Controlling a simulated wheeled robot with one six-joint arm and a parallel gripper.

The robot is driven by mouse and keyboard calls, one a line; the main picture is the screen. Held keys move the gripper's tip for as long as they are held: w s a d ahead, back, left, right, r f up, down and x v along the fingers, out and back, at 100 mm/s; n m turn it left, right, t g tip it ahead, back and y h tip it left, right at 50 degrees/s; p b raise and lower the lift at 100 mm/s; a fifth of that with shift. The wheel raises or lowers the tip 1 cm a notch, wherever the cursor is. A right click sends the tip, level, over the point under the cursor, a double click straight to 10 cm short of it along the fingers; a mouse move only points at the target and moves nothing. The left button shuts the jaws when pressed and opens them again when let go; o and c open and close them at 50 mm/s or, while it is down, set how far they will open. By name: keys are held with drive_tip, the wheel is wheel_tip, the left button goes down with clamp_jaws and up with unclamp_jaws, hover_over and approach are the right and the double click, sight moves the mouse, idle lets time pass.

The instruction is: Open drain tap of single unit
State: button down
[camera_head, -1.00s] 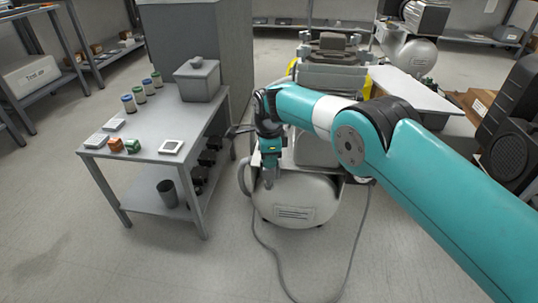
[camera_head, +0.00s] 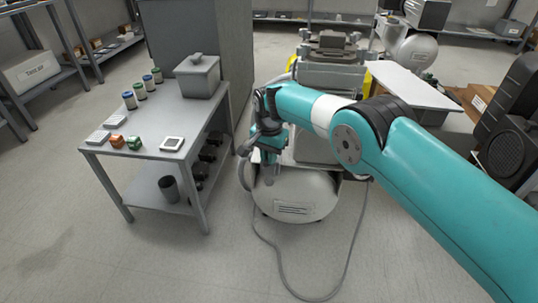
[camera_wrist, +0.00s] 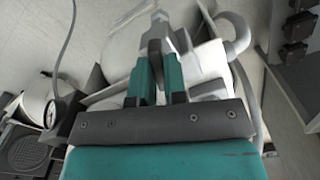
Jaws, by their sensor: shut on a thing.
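The single unit's rounded, light grey tank (camera_head: 300,195) lies low on the floor in the head view, with a label on its front. Its pale shell also shows beyond my fingers in the wrist view (camera_wrist: 122,45). My gripper (camera_head: 267,180) points down at the upper left of this tank. In the wrist view my gripper (camera_wrist: 158,25) has its teal fingers drawn together around a small grey piece at the tips, which looks like the drain tap. The fingers hide most of it, so its handle angle cannot be told.
A grey table (camera_head: 150,152) with jars, small boxes and a lidded bin (camera_head: 198,78) stands close on the left. A grey hose (camera_head: 285,275) loops over the floor in front of the tank. A white board (camera_head: 412,86) is at the right. The front floor is otherwise clear.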

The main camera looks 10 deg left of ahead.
drive_tip(key=shift+n, duration=2)
drive_tip(key=c, duration=1.2)
unclamp_jaws()
drive_tip(key=shift+o, duration=0.2)
wheel_tip(320, 180, up, 17)
drive_tip(key=p, duration=0.5)
drive_tip(key=shift+r, duration=0.2)
